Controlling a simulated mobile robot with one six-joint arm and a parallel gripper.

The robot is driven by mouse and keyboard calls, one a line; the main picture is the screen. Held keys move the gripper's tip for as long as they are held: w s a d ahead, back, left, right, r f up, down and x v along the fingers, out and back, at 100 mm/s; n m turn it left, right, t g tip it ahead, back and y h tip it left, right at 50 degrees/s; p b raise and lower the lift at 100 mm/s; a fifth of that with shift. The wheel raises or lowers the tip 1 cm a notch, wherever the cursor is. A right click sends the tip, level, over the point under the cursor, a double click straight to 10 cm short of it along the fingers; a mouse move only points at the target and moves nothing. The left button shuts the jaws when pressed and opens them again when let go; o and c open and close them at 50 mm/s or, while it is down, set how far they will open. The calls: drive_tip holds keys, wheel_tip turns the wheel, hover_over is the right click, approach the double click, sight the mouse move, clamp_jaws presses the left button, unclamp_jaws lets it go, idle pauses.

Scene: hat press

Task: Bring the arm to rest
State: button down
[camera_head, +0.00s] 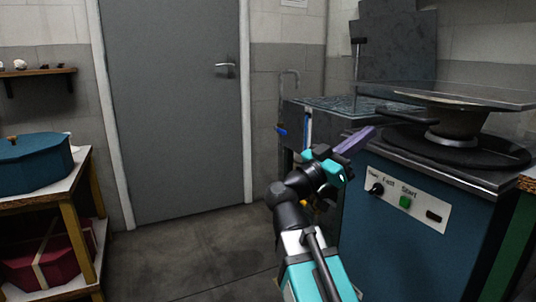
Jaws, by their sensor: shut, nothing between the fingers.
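My arm reaches up from the bottom of the head view, dark with teal parts. My gripper (366,132) has purple fingers, closed together with nothing seen between them. It points up and to the right, in front of the hat press (412,236) in the picture. I cannot tell whether the fingers touch the press or how far they are from it. The blue press has a control panel with a black knob (375,189), a green button (405,202) and a dark switch (433,216). A dark brimmed form (455,135) is at its top.
A blue box (35,160) and a red box (42,262) sit on a wooden shelf unit (75,205) at left. A grey door (170,110) is behind. The floor (190,255) between shelf and arm is clear.

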drive_tip(key=w+d+f+n+y+p, duration=0.5)
drive_tip(key=f+p, duration=0.8)
drive_tip(key=p, duration=0.8)
drive_tip(key=s+d+f+n+g+y+p, duration=0.1)
drive_tip(key=s+d+f+g+y+p, duration=0.15)
drive_tip(key=f+p, duration=0.4)
drive_tip(key=s+d+f+n+g+y+p, duration=0.1)
drive_tip(key=s+d+f+n+g+p, duration=0.2)
drive_tip(key=f, duration=0.6)
drive_tip(key=s+a+f+g+y+p, duration=0.3)
drive_tip(key=s+f+p, duration=0.2)
drive_tip(key=s+f, duration=0.45)
drive_tip(key=s+a+f+g+y+p, duration=0.3)
drive_tip(key=s+f+p, duration=0.25)
drive_tip(key=s, duration=0.75)
drive_tip(key=s+a+f+n+g+y, duration=0.1)
drive_tip(key=s+a+f+n+y, duration=0.1)
drive_tip(key=s+a, duration=0.3)
drive_tip(key=s+a+f+n+g+y, duration=0.1)
drive_tip(key=s+a+f+n+y, duration=0.1)
drive_tip(key=a, duration=0.7)
drive_tip(key=s+f+y+p, duration=0.1)
drive_tip(key=s+y, duration=0.1)
drive_tip(key=y, duration=0.1)
drive_tip(key=shift+s+a+f+n, duration=0.2)
drive_tip(key=shift+s+f+n, duration=0.1)
drive_tip(key=shift+s, duration=0.1)
